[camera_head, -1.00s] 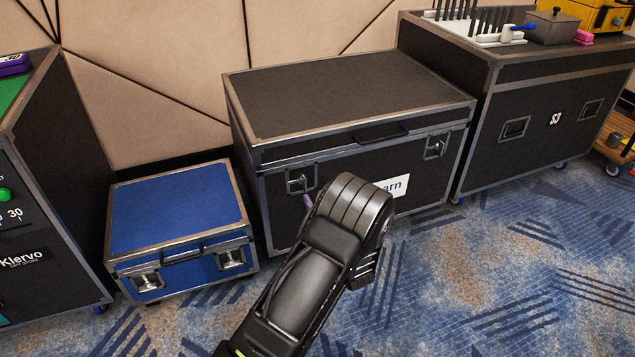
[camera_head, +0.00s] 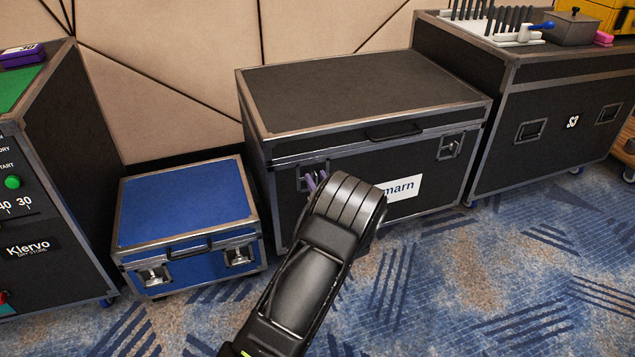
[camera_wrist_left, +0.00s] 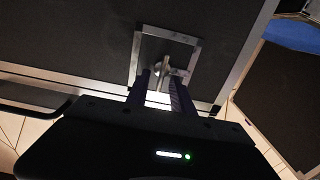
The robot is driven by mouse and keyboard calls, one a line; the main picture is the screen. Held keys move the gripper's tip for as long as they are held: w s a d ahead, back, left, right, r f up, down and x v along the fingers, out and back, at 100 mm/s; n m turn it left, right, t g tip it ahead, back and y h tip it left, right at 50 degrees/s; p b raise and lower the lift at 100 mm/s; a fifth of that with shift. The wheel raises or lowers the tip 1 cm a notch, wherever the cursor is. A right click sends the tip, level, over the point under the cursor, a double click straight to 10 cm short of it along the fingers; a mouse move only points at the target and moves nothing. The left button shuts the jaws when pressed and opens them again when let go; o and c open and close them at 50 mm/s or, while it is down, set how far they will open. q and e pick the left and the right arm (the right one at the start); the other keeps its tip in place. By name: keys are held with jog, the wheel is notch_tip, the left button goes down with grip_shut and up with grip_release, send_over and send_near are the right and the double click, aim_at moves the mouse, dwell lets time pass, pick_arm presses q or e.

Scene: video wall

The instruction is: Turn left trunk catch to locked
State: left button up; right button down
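The large black trunk (camera_head: 365,90) has a left catch (camera_head: 308,172) and a right catch (camera_head: 451,146) on its front, each on a square metal plate. My left gripper (camera_head: 316,181) is at the left catch, its purple fingertips overlapping the plate; the wrist hides part of the trunk front. In the left wrist view, the catch's metal wing (camera_wrist_left: 162,67) shows just beyond and between the gripper's two fingers (camera_wrist_left: 162,90), which are apart with a bright gap between them. I cannot tell whether they touch the wing. My right gripper is not in view.
A low blue trunk (camera_head: 185,205) with two catches stands left of the black trunk. A tall black case (camera_head: 75,150) marked Klervo is at far left. Another black case (camera_head: 545,130) with items on top stands at the right. Patterned blue carpet (camera_head: 440,290) in front is clear.

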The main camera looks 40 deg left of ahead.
pick_arm(q)
jog(key=shift+c, duration=0.6)
grip_shut()
jog(key=shift+m+p, duration=0.3)
jog(key=shift+m, duration=0.2)
jog(key=m+p, duration=0.1)
jog(key=m, duration=0.4)
jog(key=f+m+p, duration=0.1)
jog(key=m, duration=0.5)
jog(key=w+d+m+p, duration=0.1)
jog(key=m, duration=0.4)
jog(key=shift+f+m+p, duration=0.25)
jog(key=shift+m+p, duration=0.05)
jog(key=shift+m, duration=0.1)
